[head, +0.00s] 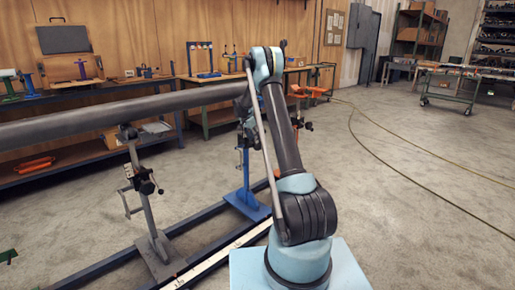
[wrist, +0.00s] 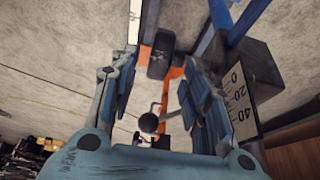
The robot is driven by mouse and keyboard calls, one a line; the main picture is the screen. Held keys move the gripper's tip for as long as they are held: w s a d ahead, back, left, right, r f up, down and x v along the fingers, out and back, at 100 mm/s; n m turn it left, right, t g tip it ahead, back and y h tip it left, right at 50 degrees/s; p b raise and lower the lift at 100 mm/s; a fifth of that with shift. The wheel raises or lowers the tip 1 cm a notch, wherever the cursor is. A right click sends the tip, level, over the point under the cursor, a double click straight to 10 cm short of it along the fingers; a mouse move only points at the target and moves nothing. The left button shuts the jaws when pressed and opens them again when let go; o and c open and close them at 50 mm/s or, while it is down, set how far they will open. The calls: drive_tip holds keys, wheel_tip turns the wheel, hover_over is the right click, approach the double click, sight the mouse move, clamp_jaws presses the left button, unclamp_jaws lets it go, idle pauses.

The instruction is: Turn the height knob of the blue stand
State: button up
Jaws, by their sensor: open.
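The blue stand (head: 247,172) stands under the pipe in the head view, with its upper part largely hidden by my arm. In the wrist view its blue metalwork (wrist: 246,18) shows at the upper right. A black cylindrical knob (wrist: 160,58) lies between and just past the fingertips of my gripper (wrist: 158,72). The gripper is open, with clear gaps around the knob and no visible grip on it. A black ball on a thin bent lever (wrist: 148,122) shows lower down between the fingers. In the head view my gripper is mostly hidden behind my arm.
A long grey pipe (head: 120,112) crosses left of my arm, over a grey stand (head: 145,200) with a crank. In the wrist view, a scale plate (wrist: 242,98) is close beside the right finger, and an orange part (wrist: 178,92) lies behind. Open floor (head: 420,190) is at right.

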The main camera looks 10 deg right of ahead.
sight(258, 144)
drive_tip(key=shift+r, duration=0.2)
drive_tip(key=shift+x, duration=3.75)
drive_tip(key=shift+a, duration=0.1)
clamp_jaws()
